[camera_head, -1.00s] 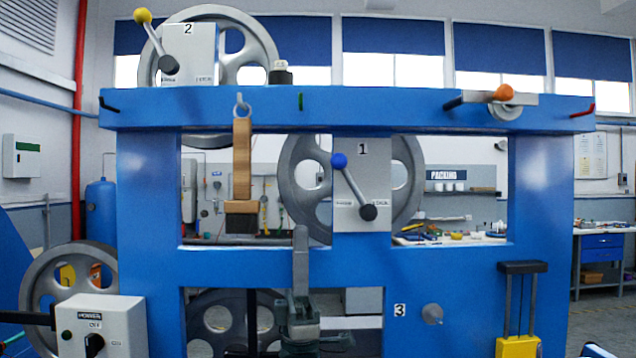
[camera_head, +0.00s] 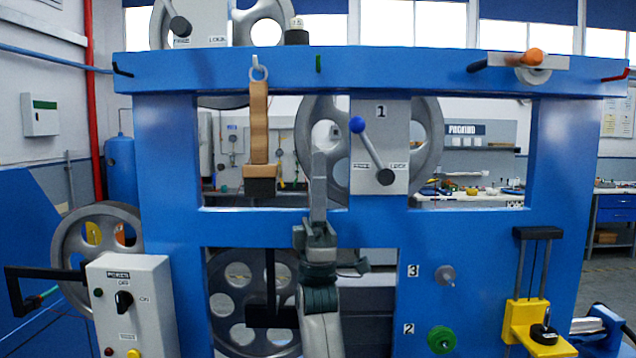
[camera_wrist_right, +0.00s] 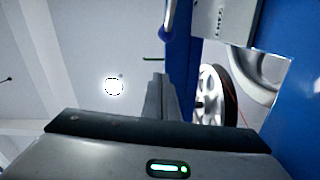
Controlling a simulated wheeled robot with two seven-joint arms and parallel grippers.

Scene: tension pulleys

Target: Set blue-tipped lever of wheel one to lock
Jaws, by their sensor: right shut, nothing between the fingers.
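The blue-tipped lever (camera_head: 371,150) of wheel one is mounted on a grey plate (camera_head: 393,122) marked 1. It leans up and left from its dark pivot, with its blue knob at the FREE side; LOCK is printed at the right. Wheel one (camera_head: 428,150) shows behind the plate. My right gripper (camera_head: 318,158) is shut and empty, its fingers pointing up, left of and below the knob. In the right wrist view the shut fingers (camera_wrist_right: 160,92) show below the blue knob (camera_wrist_right: 166,33), apart from it. My left gripper is not in view.
A blue frame (camera_head: 230,232) surrounds the openings. A wooden-handled brush (camera_head: 259,130) hangs left of my right gripper. Another lever (camera_head: 178,22) sits at the upper left. A control box (camera_head: 128,300), a green knob (camera_head: 441,339) and a yellow holder (camera_head: 530,318) are lower down.

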